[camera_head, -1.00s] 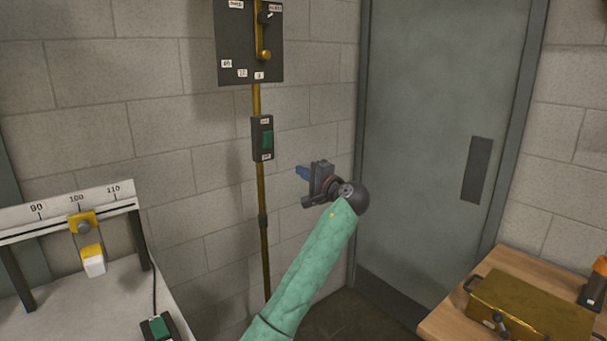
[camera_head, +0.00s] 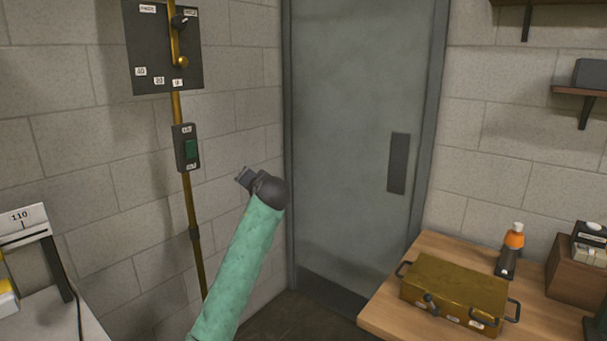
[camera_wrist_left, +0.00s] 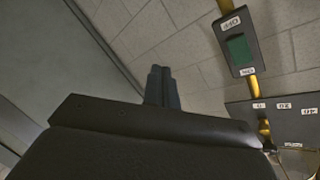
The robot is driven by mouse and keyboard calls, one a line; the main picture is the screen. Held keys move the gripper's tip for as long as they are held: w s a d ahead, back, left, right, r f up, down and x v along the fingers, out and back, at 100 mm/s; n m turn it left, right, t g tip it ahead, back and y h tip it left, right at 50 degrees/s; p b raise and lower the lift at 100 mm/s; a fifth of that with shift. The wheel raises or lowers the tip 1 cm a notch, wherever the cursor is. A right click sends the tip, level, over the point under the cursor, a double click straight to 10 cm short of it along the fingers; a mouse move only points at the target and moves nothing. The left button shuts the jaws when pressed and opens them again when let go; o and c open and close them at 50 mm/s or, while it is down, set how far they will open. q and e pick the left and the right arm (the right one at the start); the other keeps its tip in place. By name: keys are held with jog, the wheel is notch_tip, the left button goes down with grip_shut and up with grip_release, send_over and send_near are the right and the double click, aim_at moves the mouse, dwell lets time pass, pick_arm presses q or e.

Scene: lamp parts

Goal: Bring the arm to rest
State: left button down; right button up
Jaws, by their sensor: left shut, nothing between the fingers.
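My left arm in its green sleeve rises from the bottom of the head view. My left gripper (camera_head: 244,176) is partly hidden behind the dark wrist joint and points away toward the wall. In the left wrist view its two fingers (camera_wrist_left: 162,86) are together with nothing between them. The gripper is in free air, apart from the wall and the door. My right gripper is not in view.
A green switch (camera_head: 191,149) and a lever panel (camera_head: 163,47) hang on the wall left of the gripper. A grey door (camera_head: 345,130) stands behind.

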pick_arm(q)
jog(key=s+d+f+g+h, duration=0.1)
jog(key=s+f+g+h, duration=0.15)
jog(key=s+f, duration=0.75)
jog(key=s+d+f+n+g+h, duration=0.1)
jog(key=s+f+h, duration=0.2)
jog(key=f, duration=1.4)
jog(key=s+d+f+g+h, duration=0.1)
jog(key=s+f+g+h, duration=0.15)
jog(key=s+f, duration=0.75)
jog(key=s+a+f+g, duration=0.1)
jog(key=s+f+g, duration=0.2)
jog(key=s+f, duration=1.3)
jog(key=s+a+f+n+g, duration=0.1)
jog(key=s+a+f+g, duration=0.1)
jog(key=s+f, duration=1.5)
jog(key=s+g, duration=0.1)
jog(key=s, duration=0.5)
jog(key=shift+s+g, duration=0.25)
jog(key=shift+g, duration=0.05)
